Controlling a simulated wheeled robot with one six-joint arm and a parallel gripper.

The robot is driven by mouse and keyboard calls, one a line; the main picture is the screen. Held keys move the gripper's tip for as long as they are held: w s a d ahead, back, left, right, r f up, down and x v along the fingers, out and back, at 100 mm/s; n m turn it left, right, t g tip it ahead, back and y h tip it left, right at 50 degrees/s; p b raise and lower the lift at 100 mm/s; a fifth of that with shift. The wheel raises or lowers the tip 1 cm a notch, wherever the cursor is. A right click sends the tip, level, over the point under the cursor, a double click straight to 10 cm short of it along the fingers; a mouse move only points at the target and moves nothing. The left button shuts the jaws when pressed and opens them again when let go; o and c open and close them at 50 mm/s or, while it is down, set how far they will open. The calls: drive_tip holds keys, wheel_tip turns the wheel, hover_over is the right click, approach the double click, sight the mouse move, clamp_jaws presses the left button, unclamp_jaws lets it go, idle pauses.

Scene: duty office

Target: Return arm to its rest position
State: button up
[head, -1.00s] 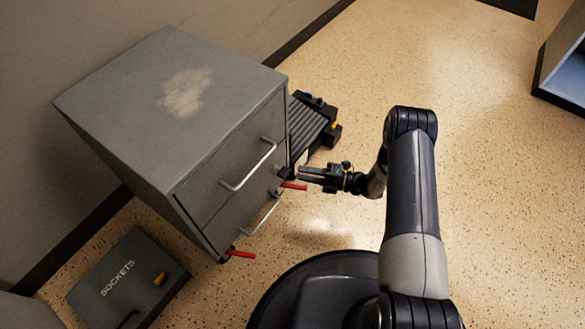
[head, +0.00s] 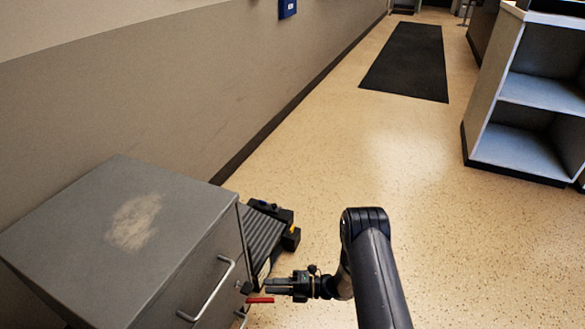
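My gripper (head: 280,286) is at the lower middle of the head view, at the end of my dark arm. It points left, toward the front of a grey metal drawer cabinet (head: 72,228). Its fingers look close together, but the view is too small to tell whether they are open or shut. A red lever (head: 260,300) sticks out from the cabinet's front edge just below the fingers. I cannot tell whether the fingers touch it. The cabinet's drawer handle (head: 210,290) shows left of the gripper.
A dark ribbed case (head: 262,232) lies on the floor behind the cabinet's right side, close to my gripper. A shelf unit (head: 535,100) stands at the right. A black mat (head: 408,60) lies farther off. The speckled floor between is clear.

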sight(249, 285)
drive_tip(key=a+b, duration=0.2)
drive_tip(key=a, duration=0.5)
drive_tip(key=shift+a, duration=0.3)
